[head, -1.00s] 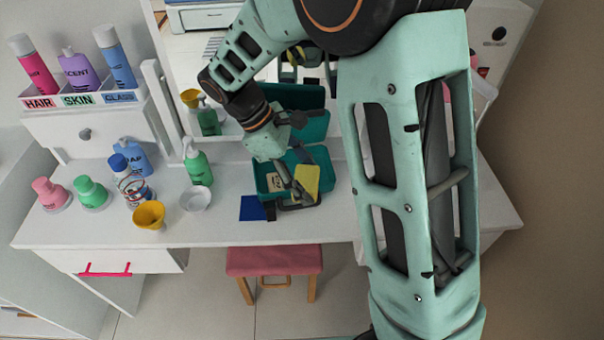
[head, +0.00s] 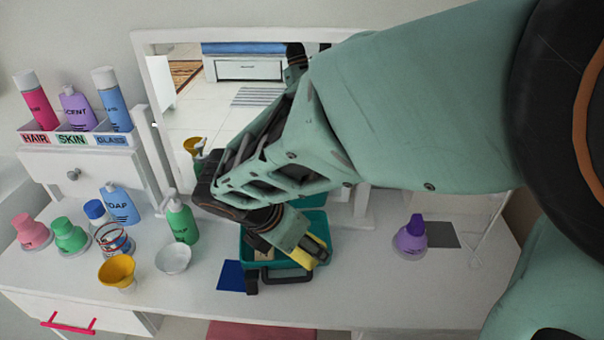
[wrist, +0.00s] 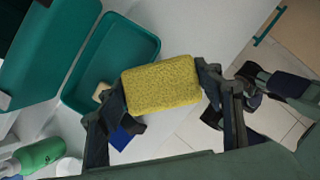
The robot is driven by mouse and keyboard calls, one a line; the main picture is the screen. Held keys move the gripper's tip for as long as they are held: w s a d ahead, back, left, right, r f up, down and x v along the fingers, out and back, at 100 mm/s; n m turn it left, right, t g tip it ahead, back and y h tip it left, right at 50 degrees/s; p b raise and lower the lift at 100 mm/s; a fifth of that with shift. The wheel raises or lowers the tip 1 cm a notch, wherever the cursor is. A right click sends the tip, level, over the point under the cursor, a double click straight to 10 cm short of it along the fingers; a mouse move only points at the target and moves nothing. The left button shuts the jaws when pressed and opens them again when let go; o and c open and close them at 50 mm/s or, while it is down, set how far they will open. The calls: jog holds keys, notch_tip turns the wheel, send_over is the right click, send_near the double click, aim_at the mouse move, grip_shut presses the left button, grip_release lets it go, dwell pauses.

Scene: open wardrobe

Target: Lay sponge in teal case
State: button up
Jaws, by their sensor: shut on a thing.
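The yellow sponge (wrist: 163,84) is held between the two fingers of my gripper (wrist: 165,88) in the wrist view. It also shows as a yellow sliver in the head view (head: 311,262), largely hidden by my gripper. The teal case (wrist: 112,50) is open, its lid (wrist: 38,45) tipped back. In the wrist view the sponge overlaps the case's near edge, raised above it; the exact height is unclear. In the head view the case (head: 325,246) stands on the white table, partly hidden by my arm. A small beige item (wrist: 101,92) is inside the case.
A blue square (head: 232,276) lies left of the case. A white bowl (head: 173,258), yellow funnel (head: 117,270) and green pump bottle (head: 181,221) stand further left. A purple bottle (head: 411,237) stands to the right. Between it and the case the table is clear.

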jog(key=w+f, duration=0.3)
jog(key=w, duration=0.1)
jog(key=w+f+b, duration=0.1)
jog(key=w+f, duration=0.2)
jog(key=w, duration=0.1)
jog(key=w+f+b, duration=0.1)
jog(key=w+f, duration=0.2)
jog(key=w, duration=0.2)
jog(key=shift+w+d, duration=0.1)
jog(key=shift+d, duration=0.1)
jog(key=shift+w+f, duration=0.15)
jog(key=shift+f, duration=0.15)
notch_tip(320, 180, down, 3)
jog(key=shift+w+f+b, duration=0.15)
jog(key=shift+f+b, duration=0.05)
jog(key=shift+b, duration=0.3)
jog(key=shift+w, duration=0.1)
jog(key=shift+f+b, duration=0.35)
jog(key=shift+f, duration=0.2)
jog(key=o, duration=0.6)
jog(key=shift+r, duration=0.1)
